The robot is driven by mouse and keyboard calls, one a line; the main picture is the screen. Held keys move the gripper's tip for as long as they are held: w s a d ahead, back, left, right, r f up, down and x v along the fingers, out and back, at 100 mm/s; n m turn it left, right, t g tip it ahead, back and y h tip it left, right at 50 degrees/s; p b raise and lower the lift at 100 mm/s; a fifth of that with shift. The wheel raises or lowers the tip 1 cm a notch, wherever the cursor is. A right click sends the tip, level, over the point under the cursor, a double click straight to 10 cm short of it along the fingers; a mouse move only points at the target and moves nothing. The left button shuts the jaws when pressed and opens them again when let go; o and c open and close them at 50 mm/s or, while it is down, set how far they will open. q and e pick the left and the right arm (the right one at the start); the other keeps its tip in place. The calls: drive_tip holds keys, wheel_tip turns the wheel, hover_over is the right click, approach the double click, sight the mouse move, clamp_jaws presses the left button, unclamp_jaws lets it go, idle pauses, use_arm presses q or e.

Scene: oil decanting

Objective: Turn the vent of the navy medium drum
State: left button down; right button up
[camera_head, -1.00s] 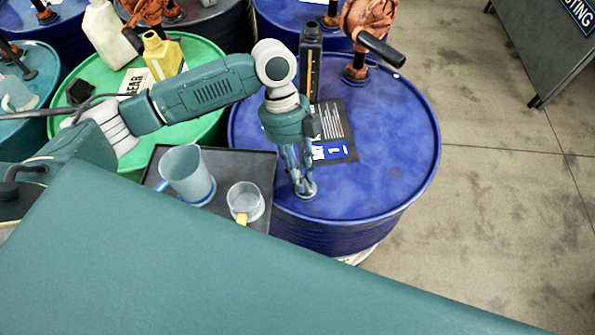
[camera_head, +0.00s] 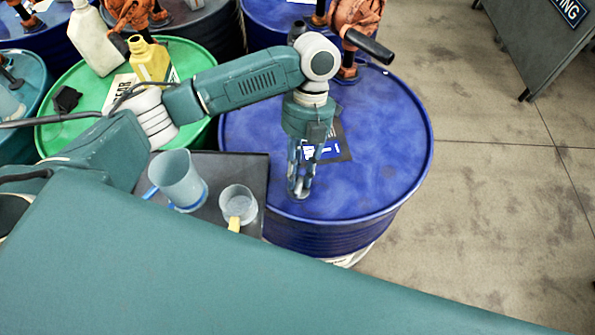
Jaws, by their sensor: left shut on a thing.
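The navy drum (camera_head: 385,150) stands upright in the middle of the camera_head view, with a dark label (camera_head: 336,150) on its lid. My left gripper (camera_head: 299,190) points down at the front left part of the lid. Its fingers are shut on the small vent near the lid's front rim. The vent is mostly hidden by the fingertips, so how far it is turned cannot be seen. My right gripper is not in view.
A black tray (camera_head: 257,172) with a blue-handled jug (camera_head: 178,180) and a small cup (camera_head: 238,205) sits left of the drum. An orange pump (camera_head: 357,18) rises at the lid's back. A green drum (camera_head: 190,62) holds a yellow bottle (camera_head: 149,60).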

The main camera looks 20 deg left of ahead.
use_arm(q)
drive_tip(key=shift+s+d+f+m, duration=0.1)
drive_tip(key=shift+s+f+m, duration=0.05)
drive_tip(key=shift+s+m, duration=0.3)
drive_tip(key=c, duration=1.5)
unclamp_jaws()
drive_tip(key=shift+c, duration=0.2)
drive_tip(key=shift+s+y, duration=0.1)
drive_tip(key=shift+y, duration=0.2)
drive_tip(key=shift+w, duration=0.2)
drive_tip(key=shift+r, duration=0.2)
drive_tip(key=shift+w+r, duration=0.15)
drive_tip(key=shift+r, duration=0.1)
drive_tip(key=v, duration=1.1)
drive_tip(key=shift+w, duration=0.1)
